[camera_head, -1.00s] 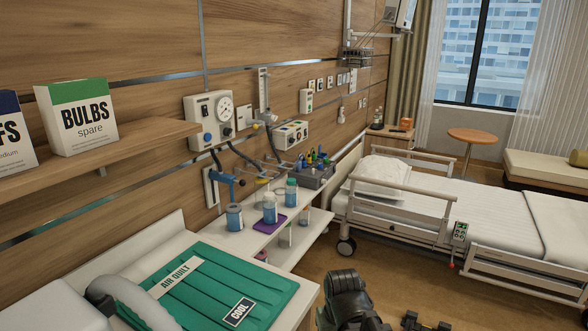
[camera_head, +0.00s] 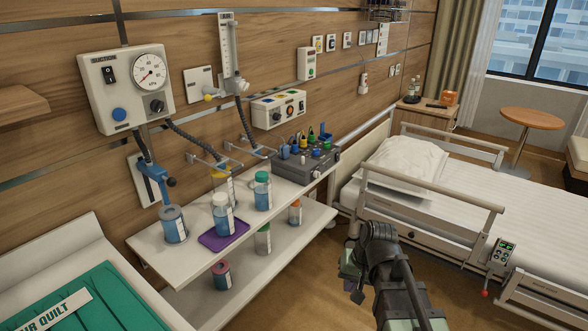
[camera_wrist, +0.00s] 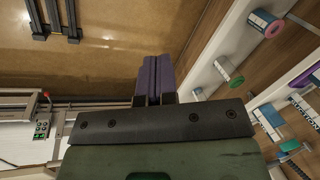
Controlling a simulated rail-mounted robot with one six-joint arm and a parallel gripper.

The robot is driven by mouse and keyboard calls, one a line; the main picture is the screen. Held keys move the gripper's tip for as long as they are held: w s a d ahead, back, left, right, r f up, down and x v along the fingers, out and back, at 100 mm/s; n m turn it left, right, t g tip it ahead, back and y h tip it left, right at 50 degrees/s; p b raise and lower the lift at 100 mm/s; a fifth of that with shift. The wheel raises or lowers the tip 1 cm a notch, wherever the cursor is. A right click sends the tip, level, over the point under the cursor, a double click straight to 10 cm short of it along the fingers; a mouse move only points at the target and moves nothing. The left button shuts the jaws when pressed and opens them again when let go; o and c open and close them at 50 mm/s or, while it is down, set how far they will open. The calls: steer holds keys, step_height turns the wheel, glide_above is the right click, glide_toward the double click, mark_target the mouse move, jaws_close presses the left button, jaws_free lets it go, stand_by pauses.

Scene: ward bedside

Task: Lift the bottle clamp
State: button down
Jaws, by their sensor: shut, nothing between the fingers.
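A blue clamp (camera_head: 154,175) with a dark round knob is on the wall at the left in the head view, below the suction unit. It appears to be the bottle clamp. It is upright, just above a grey-blue capped bottle (camera_head: 174,226) on the shelf top; I cannot tell whether they touch. My gripper (camera_head: 352,292) is low in the middle of the head view, in front of the shelf and well to the right of the clamp. In the wrist view its purplish fingers (camera_wrist: 155,77) are together with nothing between them. I cannot make out the clamp there.
A white two-level shelf (camera_head: 150,246) holds several bottles, a purple tray (camera_head: 224,235) and a grey caddy (camera_head: 309,166). The suction unit (camera_head: 127,88) and hoses are above. The bed (camera_head: 480,222) is at the right. Open floor (camera_head: 300,290) lies between shelf and bed.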

steer(key=w+a+f+m+t+y+b, duration=0.1)
steer(key=w+a+f+m+y+b, duration=0.25)
steer(key=w+a+b, duration=0.4)
steer(key=w+a+f+m+t+y+b, duration=0.25)
steer(key=w+a+y+b, duration=0.2)
steer(key=w, duration=0.65)
steer(key=w+r+m+t+y+b, duration=0.2)
steer(key=w+r+m+t+y, duration=0.1)
steer(key=w+m, duration=0.5)
steer(key=w+r+m+t+y+b, duration=0.2)
steer(key=w+r+m+t, duration=0.3)
steer(key=w+m, duration=0.4)
steer(key=shift+a+r+m+y, duration=0.45)
steer(key=shift+r+m+y, duration=0.15)
steer(key=shift+r+y, duration=0.25)
steer(key=shift+w, duration=0.1)
steer(key=r+p+x, duration=0.1)
steer(key=p+x, duration=0.2)
steer(key=x, duration=0.3)
steer(key=r+p+x, duration=0.2)
steer(key=p+x, duration=0.1)
steer(key=x, duration=0.3)
